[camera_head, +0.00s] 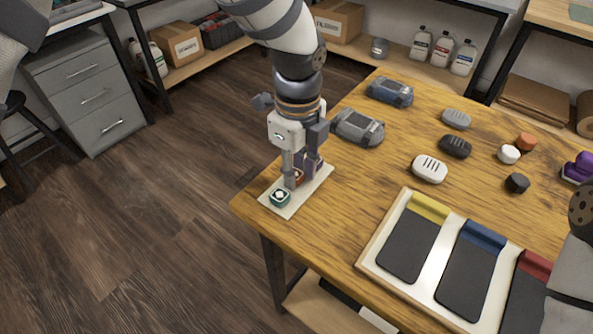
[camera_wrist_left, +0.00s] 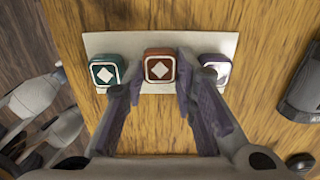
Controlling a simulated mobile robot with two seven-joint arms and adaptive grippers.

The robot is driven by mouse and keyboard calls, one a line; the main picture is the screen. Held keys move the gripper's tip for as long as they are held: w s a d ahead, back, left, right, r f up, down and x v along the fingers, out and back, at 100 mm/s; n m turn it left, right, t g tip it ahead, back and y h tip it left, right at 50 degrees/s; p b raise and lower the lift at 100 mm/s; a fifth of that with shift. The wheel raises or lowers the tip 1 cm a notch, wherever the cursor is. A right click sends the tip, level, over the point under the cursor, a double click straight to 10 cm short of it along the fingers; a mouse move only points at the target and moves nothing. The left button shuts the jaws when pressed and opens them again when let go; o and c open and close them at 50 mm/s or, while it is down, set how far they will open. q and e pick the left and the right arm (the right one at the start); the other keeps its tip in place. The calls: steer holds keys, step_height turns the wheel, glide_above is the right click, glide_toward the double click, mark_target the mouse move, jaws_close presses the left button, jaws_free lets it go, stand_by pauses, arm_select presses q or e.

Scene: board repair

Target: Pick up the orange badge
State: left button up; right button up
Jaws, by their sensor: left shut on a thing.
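The orange badge (camera_wrist_left: 159,66), a small rounded square with a white diamond, sits in the middle of a white card (camera_wrist_left: 111,42). In the head view the badge (camera_head: 298,176) is partly hidden by my left gripper (camera_head: 297,181). My left gripper (camera_wrist_left: 160,75) points down and is shut on the orange badge, with one finger on each side. The badge is still at the card, and I see no clear gap under it. My right gripper is out of view.
The card lies at the wooden table's (camera_head: 345,205) near left corner. A tray (camera_head: 374,255) with dark panels stands to the right. Grey devices (camera_head: 358,127) lie behind, with several ovals and knobs. A purple object (camera_head: 580,167) is at the right edge.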

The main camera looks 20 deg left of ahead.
mark_target(298, 174)
arm_select(q)
step_height(298, 174, up, 3)
steer(key=shift+w+r, duration=0.1)
steer(key=s+d+r+p, duration=0.1)
steer(key=s+d+r, duration=0.1)
steer(key=s+r, duration=0.4)
steer(key=s+d+r+p, duration=0.2)
steer(key=s+r, duration=0.5)
steer(key=shift+s+d+r+p, duration=0.2)
steer(key=shift+d+r+p, duration=0.05)
steer(key=shift+d+p, duration=0.1)
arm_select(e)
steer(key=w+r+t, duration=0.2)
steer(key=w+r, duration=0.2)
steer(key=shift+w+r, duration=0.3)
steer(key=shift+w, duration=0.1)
